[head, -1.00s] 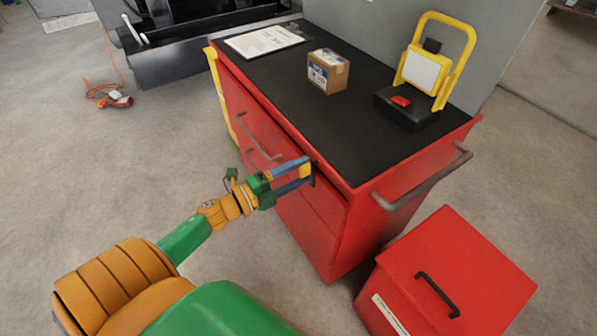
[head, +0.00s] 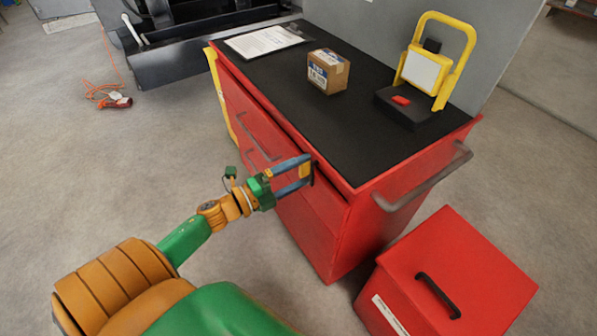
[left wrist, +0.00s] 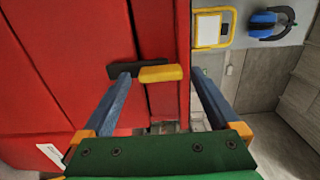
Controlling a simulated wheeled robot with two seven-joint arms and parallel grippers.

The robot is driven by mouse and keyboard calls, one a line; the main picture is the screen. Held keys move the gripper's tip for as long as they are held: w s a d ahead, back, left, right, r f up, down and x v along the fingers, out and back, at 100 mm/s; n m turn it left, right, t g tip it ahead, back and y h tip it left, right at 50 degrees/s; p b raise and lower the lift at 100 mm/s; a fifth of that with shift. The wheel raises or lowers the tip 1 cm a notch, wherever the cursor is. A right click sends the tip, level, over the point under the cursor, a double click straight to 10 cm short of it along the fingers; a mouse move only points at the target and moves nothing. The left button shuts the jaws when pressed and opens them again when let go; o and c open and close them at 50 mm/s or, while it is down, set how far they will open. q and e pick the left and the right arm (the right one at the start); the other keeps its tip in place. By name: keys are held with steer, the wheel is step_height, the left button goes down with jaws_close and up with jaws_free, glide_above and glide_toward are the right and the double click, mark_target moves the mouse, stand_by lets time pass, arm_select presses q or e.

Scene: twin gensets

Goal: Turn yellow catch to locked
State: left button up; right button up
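The yellow catch (head: 304,171) sits on the front of the red tool cabinet (head: 335,225), near its right corner and just under the top. In the left wrist view the catch (left wrist: 161,74) is a short yellow bar lying across the picture, its left part over a dark plate (left wrist: 122,71). My left gripper (head: 307,169) is open, with its blue fingers on either side of the catch. In the left wrist view there is a gap between the catch and each finger. My right gripper is not in view.
The cabinet's black top carries a cardboard box (head: 328,71), a paper sheet (head: 263,41) and a yellow-framed lamp (head: 424,72). A grey handle (head: 425,180) juts from its right side. A red box (head: 455,275) stands on the floor at right. The floor at left is mostly clear.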

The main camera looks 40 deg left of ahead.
arm_select(q)
steer(key=shift+s+a, duration=0.1)
steer(key=v, duration=0.7)
steer(key=shift+b, duration=0.3)
steer(key=s+a+f+n+g+y+p, duration=0.2)
steer(key=f+n+y, duration=0.2)
steer(key=f+n, duration=0.3)
steer(key=s+a+f+n+g+y+p, duration=0.1)
steer(key=s+f+n+g+y, duration=0.15)
steer(key=f+n, duration=0.4)
steer(key=s+d+f+n+g+p, duration=0.1)
steer(key=s+d+f+n+g, duration=0.2)
steer(key=s+f, duration=0.6)
steer(key=s+d+f+n+g+p, duration=0.2)
steer(key=s+d+f+n+g, duration=0.2)
steer(key=s+d+f+g, duration=0.4)
steer(key=s+d+f, duration=0.1)
steer(key=s+d, duration=0.1)
steer(key=s, duration=0.3)
steer(key=shift+s+f+y, duration=0.1)
steer(key=shift+f+y, duration=0.05)
steer(key=shift+y, duration=0.1)
